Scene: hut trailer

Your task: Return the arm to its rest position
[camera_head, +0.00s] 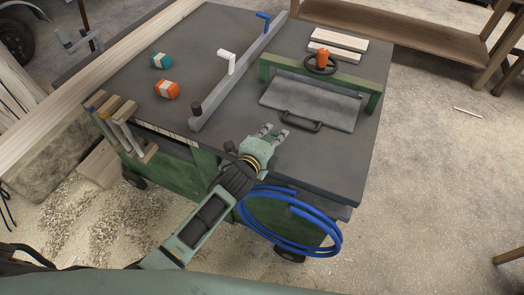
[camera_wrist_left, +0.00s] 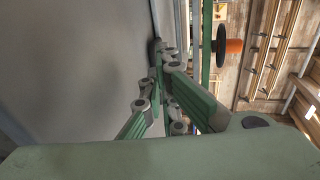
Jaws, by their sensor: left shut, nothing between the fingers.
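My left arm comes in from the lower left in the head view, and my left gripper (camera_head: 273,132) is over the front part of the dark table top (camera_head: 225,160). Its fingers point away from me and hold nothing; it is shut. In the wrist view the gripper (camera_wrist_left: 166,72) shows its green-padded finger links close up, with a grey surface on the left. The grey plate's black handle (camera_head: 302,121) is just right of the fingertips, apart from them. My right gripper is not in view.
The table carries a rail with white (camera_head: 226,61) and blue (camera_head: 263,18) levers, a teal-and-white item (camera_head: 160,61), an orange-and-white item (camera_head: 167,89), and a black handwheel (camera_head: 320,64) with an orange knob. A blue hose coil (camera_head: 330,240) hangs at the front. Sawdust-covered floor lies right.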

